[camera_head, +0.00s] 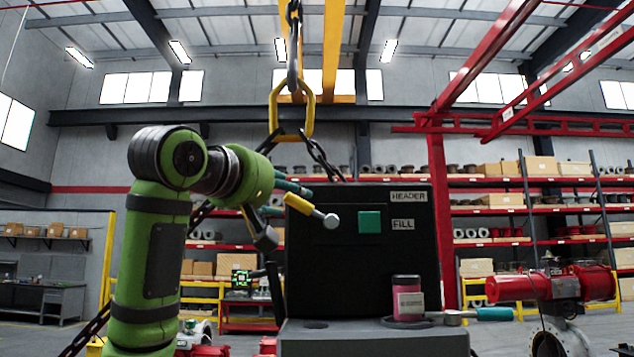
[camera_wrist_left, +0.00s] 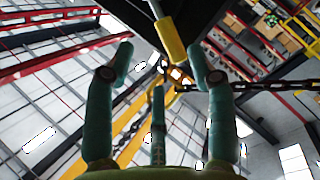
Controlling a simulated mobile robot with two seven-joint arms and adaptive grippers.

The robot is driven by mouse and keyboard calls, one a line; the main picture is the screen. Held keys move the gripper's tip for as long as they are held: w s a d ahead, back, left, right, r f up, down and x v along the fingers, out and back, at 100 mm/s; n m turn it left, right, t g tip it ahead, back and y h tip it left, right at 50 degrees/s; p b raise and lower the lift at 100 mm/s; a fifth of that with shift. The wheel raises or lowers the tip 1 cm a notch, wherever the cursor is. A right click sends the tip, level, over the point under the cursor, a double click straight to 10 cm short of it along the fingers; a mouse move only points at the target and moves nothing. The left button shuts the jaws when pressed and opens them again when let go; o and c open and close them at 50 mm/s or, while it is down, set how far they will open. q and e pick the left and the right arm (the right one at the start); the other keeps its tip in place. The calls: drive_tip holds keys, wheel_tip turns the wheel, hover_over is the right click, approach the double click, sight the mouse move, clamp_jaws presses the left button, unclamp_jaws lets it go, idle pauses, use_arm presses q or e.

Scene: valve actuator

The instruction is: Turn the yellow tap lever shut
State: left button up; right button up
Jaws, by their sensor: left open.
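The yellow tap lever (camera_head: 299,204) slants across the left front of a black box (camera_head: 345,262) in the head view, its silver end (camera_head: 331,221) lower right. My left gripper (camera_head: 283,199) is open at the lever's upper-left end, with teal fingers above and below it. In the left wrist view the yellow lever (camera_wrist_left: 171,40) reaches between the spread fingertips of my left gripper (camera_wrist_left: 163,60), nearer the right finger. I cannot tell whether any finger touches it. My right gripper is not in view.
A green square (camera_head: 370,222) and labels HEADER and FILL mark the box face.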

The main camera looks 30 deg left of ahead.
sight(298, 200)
use_arm(q)
drive_tip(key=w+p, duration=0.1)
drive_tip(key=w, duration=0.1)
drive_tip(key=w+a+p, duration=0.1)
drive_tip(key=shift+w+a, duration=0.15)
drive_tip(key=shift+w, duration=0.2)
drive_tip(key=w+p, duration=0.2)
drive_tip(key=w, duration=0.1)
drive_tip(key=shift+w, duration=0.15)
drive_tip(key=shift+w+f, duration=0.1)
drive_tip(key=shift+w, duration=0.05)
clamp_jaws()
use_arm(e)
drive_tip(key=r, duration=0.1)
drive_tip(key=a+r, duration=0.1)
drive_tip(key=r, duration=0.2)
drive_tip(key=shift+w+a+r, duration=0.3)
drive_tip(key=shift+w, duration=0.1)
